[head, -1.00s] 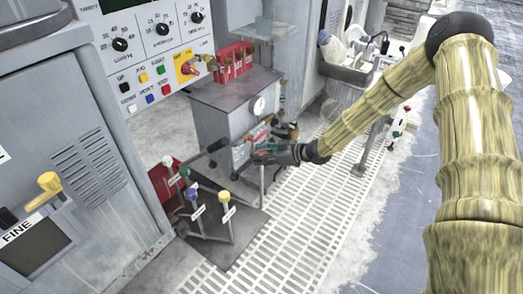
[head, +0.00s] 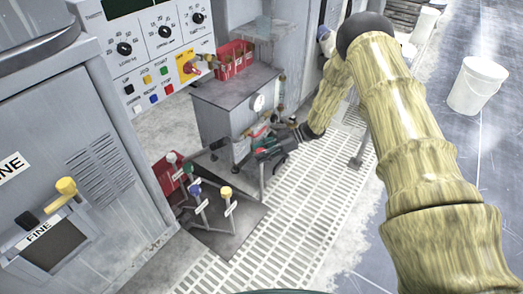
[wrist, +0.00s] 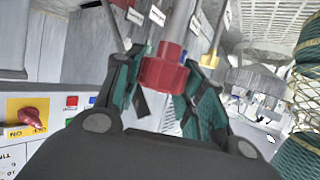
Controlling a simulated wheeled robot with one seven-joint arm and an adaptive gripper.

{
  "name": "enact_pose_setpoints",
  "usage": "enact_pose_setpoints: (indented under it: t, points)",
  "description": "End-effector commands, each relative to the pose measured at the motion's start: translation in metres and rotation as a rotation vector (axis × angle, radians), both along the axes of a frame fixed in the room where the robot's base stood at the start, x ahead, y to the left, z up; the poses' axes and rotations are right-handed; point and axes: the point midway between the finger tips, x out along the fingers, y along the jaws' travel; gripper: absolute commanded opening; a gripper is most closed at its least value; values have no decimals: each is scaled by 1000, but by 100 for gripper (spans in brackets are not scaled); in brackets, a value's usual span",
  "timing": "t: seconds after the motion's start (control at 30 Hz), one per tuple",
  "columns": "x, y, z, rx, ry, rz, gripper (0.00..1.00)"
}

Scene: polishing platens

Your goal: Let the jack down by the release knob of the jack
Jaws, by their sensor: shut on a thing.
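A red knob (wrist: 162,72) on a grey shaft sits between my fingers in the wrist view; both fingers close around its sides. A red body (head: 167,172), which may be part of the jack, stands on the floor plate left of my gripper. A grey lever with a black grip (head: 218,144) slants up from near it.
Labelled levers with white, green, blue (head: 196,190) and yellow (head: 226,191) knobs stand left of my gripper. A grey cabinet with a gauge (head: 258,102) is behind it. The control panel (head: 150,55) is at upper left. A white bucket (head: 478,84) stands at right.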

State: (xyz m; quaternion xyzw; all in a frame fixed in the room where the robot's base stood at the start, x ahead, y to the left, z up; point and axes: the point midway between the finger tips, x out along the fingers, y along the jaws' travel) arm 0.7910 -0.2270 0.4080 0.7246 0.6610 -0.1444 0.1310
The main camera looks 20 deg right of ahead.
Motion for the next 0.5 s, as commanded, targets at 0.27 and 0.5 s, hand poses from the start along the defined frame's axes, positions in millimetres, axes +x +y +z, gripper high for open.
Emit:
enact_pose_setpoints:
  t: [0.27, 0.5]
  points:
    - [1, -1, 0, -2, -2, 76, 15]
    - [0, -1, 0, -1, -2, 91, 15]
